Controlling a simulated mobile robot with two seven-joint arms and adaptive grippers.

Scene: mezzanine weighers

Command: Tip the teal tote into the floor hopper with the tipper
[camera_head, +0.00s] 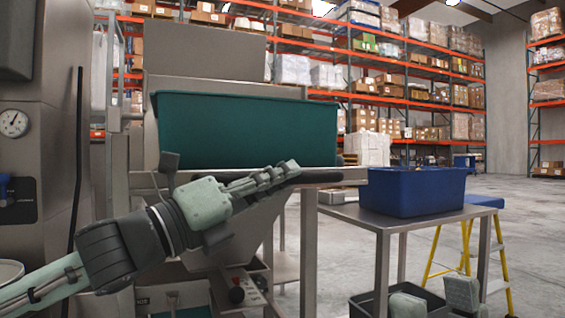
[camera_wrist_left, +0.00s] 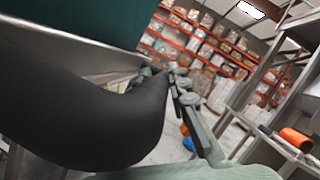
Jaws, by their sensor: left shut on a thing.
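The teal tote (camera_head: 245,130) sits level on the steel tipper (camera_head: 205,65) in the head view; its inside is hidden. It also fills the top left of the left wrist view (camera_wrist_left: 85,20). My left gripper (camera_head: 283,174) is in front of the tote's lower edge, shut on a black handle (camera_head: 318,176) that sticks out to the right. The fingers also show in the left wrist view (camera_wrist_left: 180,88). A sloping steel body (camera_head: 250,235), perhaps the hopper, is below the tote, partly behind my left arm. Pale green parts of my right gripper (camera_head: 435,300) show at the bottom right; its fingertips are unclear.
A blue tote (camera_head: 415,192) stands on a steel table (camera_head: 350,213) to the right. A yellow-legged step stool (camera_head: 468,240) is beside it. A steel cabinet with a gauge (camera_head: 13,123) stands at the left. Open floor (camera_head: 525,215) lies at the right, before tall racks.

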